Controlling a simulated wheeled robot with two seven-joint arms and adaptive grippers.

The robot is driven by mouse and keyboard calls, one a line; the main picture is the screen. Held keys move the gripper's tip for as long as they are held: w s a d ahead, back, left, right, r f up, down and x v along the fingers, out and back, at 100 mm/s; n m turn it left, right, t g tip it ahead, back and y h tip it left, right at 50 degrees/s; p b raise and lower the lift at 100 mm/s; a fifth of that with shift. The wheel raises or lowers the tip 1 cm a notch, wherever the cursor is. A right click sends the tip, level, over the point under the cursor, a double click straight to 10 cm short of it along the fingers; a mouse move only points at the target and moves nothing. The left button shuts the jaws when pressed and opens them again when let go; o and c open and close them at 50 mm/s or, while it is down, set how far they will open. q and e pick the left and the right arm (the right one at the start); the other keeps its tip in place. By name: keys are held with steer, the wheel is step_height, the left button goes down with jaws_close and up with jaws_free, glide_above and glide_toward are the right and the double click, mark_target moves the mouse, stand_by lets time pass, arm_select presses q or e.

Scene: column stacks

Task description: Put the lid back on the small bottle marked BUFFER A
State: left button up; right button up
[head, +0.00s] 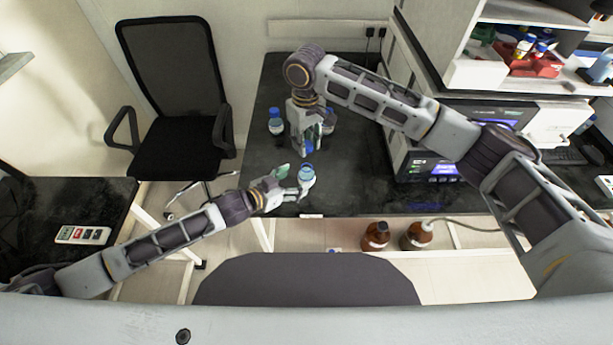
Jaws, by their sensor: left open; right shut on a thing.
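A small clear bottle with a pale blue rim (306,174) stands near the front edge of the dark bench. Its label is too small to read. My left gripper (292,181) is open at the bottle's left and front side, with its fingers close around it; I cannot tell if they touch. My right gripper (309,144) comes from above and behind and is shut on a small blue lid (308,149). The lid is just behind the bottle in the picture and apart from it, partly hidden by the fingers.
Blue-capped bottles stand left (275,122) and right (329,121) of my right gripper. An instrument with a lit display (430,168) stands to the right on the dark bench (350,185). Brown bottles (376,236) (418,235) are below the front edge. A chair (180,140) stands left.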

mark_target(301, 177)
arm_select(q)
steer(key=shift+x, duration=3.25)
steer(key=shift+s, duration=0.1)
steer(key=shift+c, duration=0.5)
steer(key=c, duration=1.4)
steer(key=shift+c, duration=0.3)
arm_select(e)
steer(key=shift+f, duration=2.45)
